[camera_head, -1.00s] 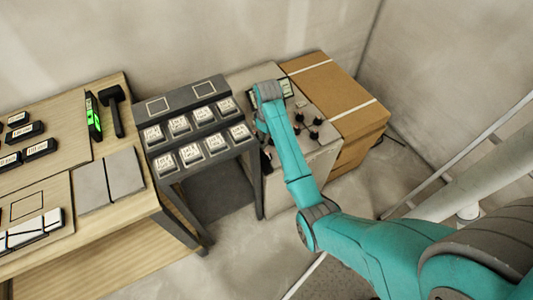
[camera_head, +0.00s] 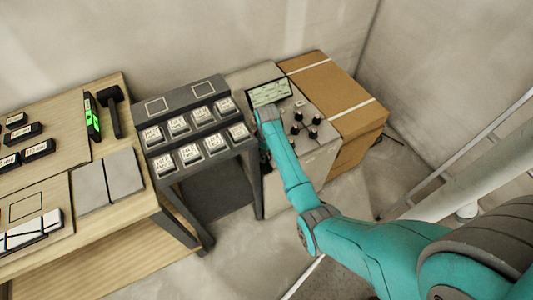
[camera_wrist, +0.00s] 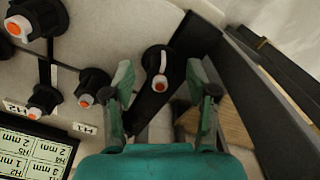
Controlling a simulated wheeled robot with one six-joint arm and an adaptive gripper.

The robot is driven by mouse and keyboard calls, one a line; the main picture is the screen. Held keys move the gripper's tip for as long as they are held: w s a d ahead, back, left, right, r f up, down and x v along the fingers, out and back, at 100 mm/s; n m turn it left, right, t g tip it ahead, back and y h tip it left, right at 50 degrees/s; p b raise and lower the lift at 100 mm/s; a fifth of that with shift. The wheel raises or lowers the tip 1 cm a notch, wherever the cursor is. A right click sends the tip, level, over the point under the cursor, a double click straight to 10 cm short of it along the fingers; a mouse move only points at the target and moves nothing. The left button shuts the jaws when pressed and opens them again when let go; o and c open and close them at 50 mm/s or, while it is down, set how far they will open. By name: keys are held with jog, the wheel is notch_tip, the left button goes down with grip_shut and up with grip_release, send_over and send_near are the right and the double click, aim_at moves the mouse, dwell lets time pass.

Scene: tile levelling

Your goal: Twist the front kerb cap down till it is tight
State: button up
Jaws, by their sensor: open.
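In the wrist view a black round cap (camera_wrist: 158,62) with a white pointer mark and an orange-red centre stands on a dark strip. It looks like the front kerb cap, though no label on it is readable. My gripper (camera_wrist: 160,82) is open, with one teal finger on each side of this cap. I see no clear contact between fingers and cap. In the head view my arm hides this cap and most of the gripper.
Several other black caps (camera_wrist: 93,88) stand close by on the pale board (camera_head: 322,152), left of the gripper in the wrist view. A display (camera_head: 270,92) is behind them. A cardboard box (camera_head: 335,95) stands right, a grey rack (camera_head: 187,97) left.

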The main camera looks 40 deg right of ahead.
jog(key=shift+f, duration=0.2)
grip_shut()
dwell(0.3)
jog(key=m, duration=1.2)
dwell(0.3)
dwell(0.5)
